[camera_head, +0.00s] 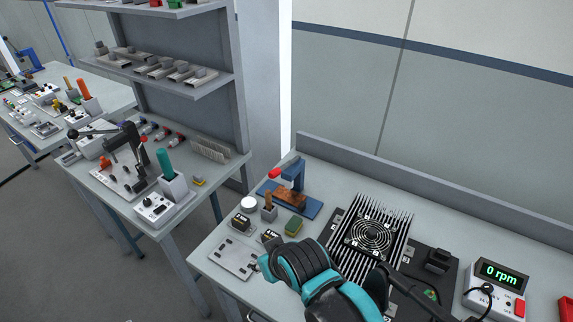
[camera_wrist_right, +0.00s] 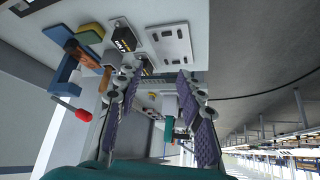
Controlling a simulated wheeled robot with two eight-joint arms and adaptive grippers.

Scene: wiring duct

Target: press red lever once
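The red lever (camera_head: 275,173) is a red knob on a short rod, on a blue press (camera_head: 293,178) at the left back of the workbench. In the right wrist view the red knob (camera_wrist_right: 83,115) shows at the left, on a rod from the blue press (camera_wrist_right: 62,72). My right gripper (camera_wrist_right: 158,100) is open, its two purple-padded fingers apart with nothing between them. The lever lies outside the fingers, left of them in that view, and not touched. In the head view my right arm covers the front of the bench; its fingers are not clearly visible. My left gripper is not in view.
A wooden-handled brush (camera_head: 268,205), a sponge (camera_head: 294,226), black boxes (camera_head: 241,222) and a metal plate (camera_head: 234,258) stand near the press. A finned heat sink with fan (camera_head: 371,238) is right of it. A meter (camera_head: 497,285) reads 0 rpm.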

